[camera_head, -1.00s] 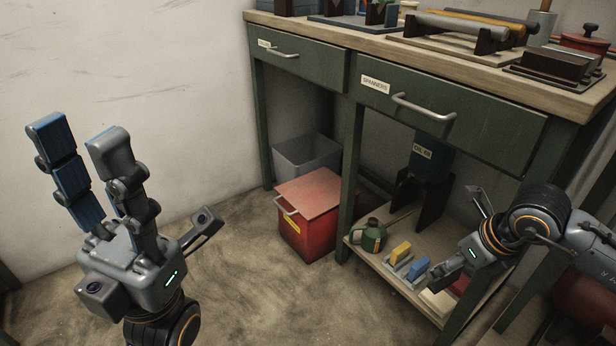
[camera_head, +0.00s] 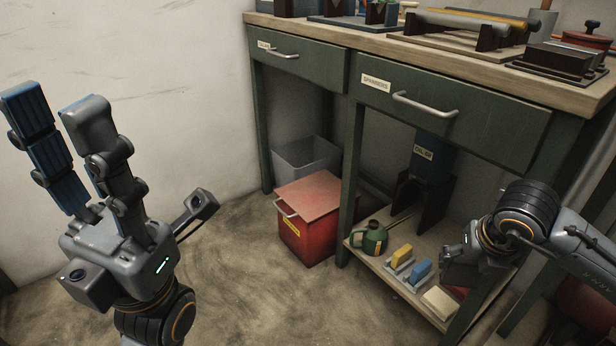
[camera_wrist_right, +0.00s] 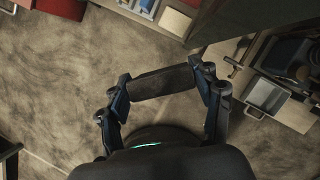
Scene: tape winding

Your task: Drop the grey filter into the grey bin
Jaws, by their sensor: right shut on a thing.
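The grey bin (camera_head: 308,157) stands on the floor under the bench, behind the red bin, with its open top partly visible. My right gripper (camera_head: 458,264) is by the lower shelf, to the right of and apart from the bin. In the right wrist view, my right gripper (camera_wrist_right: 161,87) is shut on a dark grey, roughly cylindrical thing, which looks like the grey filter (camera_wrist_right: 162,82). I cannot make the filter out in the head view. My left gripper (camera_head: 62,118) is open and empty at the left, fingers up.
A lidded red bin (camera_head: 309,212) stands in front of the grey bin. The bench leg (camera_head: 350,180) stands between the bins and my right gripper. The lower shelf (camera_head: 392,268) holds a green can (camera_head: 371,239) and yellow and blue items. The floor at left is clear.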

